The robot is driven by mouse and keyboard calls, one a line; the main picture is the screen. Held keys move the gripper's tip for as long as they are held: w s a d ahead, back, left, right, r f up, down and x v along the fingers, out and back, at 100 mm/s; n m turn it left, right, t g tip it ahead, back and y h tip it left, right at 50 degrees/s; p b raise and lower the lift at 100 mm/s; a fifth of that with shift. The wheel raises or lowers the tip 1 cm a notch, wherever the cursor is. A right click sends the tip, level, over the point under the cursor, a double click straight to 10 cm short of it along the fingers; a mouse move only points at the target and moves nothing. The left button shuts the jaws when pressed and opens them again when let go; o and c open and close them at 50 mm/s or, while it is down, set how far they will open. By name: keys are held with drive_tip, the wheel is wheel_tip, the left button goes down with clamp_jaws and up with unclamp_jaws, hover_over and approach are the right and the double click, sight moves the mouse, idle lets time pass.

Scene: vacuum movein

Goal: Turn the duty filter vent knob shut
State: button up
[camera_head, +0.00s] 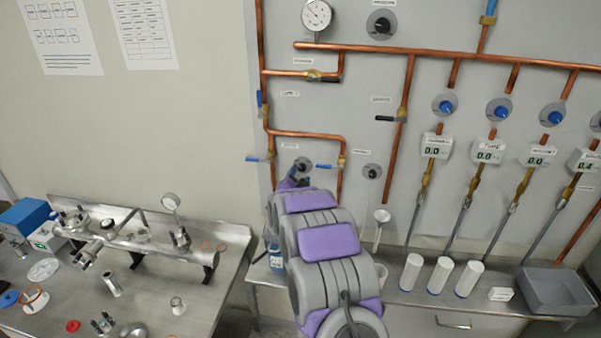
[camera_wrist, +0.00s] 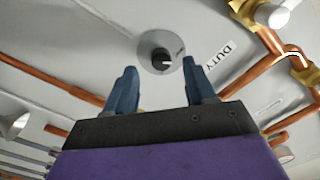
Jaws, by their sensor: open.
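The duty filter vent knob (camera_wrist: 160,60) is a small black knob with a white mark, on a round grey plate on the wall. A label reading DUTY (camera_wrist: 216,62) is to its right in the wrist view. In the head view the knob (camera_head: 303,163) shows just above my gripper (camera_head: 291,181). In the wrist view my gripper (camera_wrist: 160,70) is open and empty, its two blue fingers spread to either side of the knob. I cannot tell whether the fingertips reach the knob. My arm hides part of the wall below.
Copper pipes (camera_head: 303,134) with blue-handled valves (camera_head: 262,159) run close around the knob. Another black knob (camera_head: 372,171) is to the right. Below, a bench holds white cylinders (camera_head: 438,275) and a grey bin (camera_head: 556,291). A steel table (camera_head: 130,300) with apparatus stands at left.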

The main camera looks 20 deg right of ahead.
sight(302, 169)
drive_tip(key=shift+x, duration=1.7)
